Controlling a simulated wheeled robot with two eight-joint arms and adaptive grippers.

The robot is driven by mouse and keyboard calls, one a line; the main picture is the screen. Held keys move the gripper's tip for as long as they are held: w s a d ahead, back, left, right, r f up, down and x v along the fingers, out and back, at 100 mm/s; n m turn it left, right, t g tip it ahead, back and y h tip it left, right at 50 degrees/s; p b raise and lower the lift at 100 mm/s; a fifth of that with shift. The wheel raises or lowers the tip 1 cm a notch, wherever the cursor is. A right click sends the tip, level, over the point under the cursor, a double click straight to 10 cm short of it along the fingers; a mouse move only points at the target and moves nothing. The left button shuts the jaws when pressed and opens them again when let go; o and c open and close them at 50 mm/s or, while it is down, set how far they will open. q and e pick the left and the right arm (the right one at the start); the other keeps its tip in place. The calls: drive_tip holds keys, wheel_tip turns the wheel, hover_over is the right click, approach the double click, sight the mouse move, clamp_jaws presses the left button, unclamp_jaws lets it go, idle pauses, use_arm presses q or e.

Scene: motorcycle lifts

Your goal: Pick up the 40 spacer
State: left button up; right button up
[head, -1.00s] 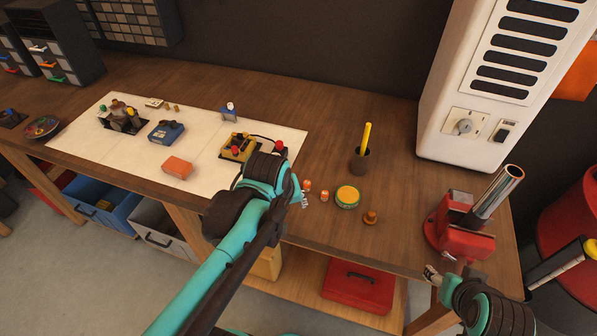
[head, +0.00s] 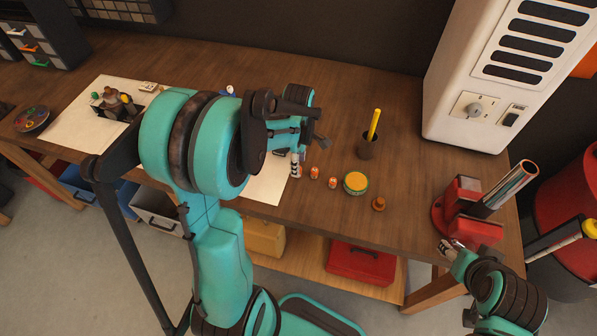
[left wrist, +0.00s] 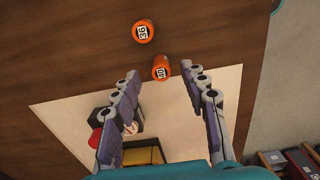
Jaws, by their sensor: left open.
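The 40 spacer (left wrist: 161,72) is a small orange cylinder with a white label reading 40. It stands on the wooden bench just off the edge of the white sheet. In the head view it is the left one (head: 314,172) of two small orange cylinders. My left gripper (head: 308,153) is open and empty just above and left of it. In the left wrist view the 40 spacer shows between the two spread fingertips, apart from both. The 36 spacer (left wrist: 143,31) stands beside it, farther from the gripper. My right gripper (head: 446,248) is near the bench's front edge by the red vise; its fingers are too small to read.
A green and yellow round tin (head: 355,183), a small brown knob (head: 378,204) and a dark cup (head: 368,146) with a yellow stick are to the right. A red vise (head: 467,210) holds a metal tube. A yellow and black item (left wrist: 145,152) lies on the white sheet (left wrist: 58,112).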

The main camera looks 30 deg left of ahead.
use_arm(q)
drive_tip(key=shift+f, duration=1.5)
drive_tip(key=c, duration=0.9)
drive_tip(key=shift+r, duration=0.1)
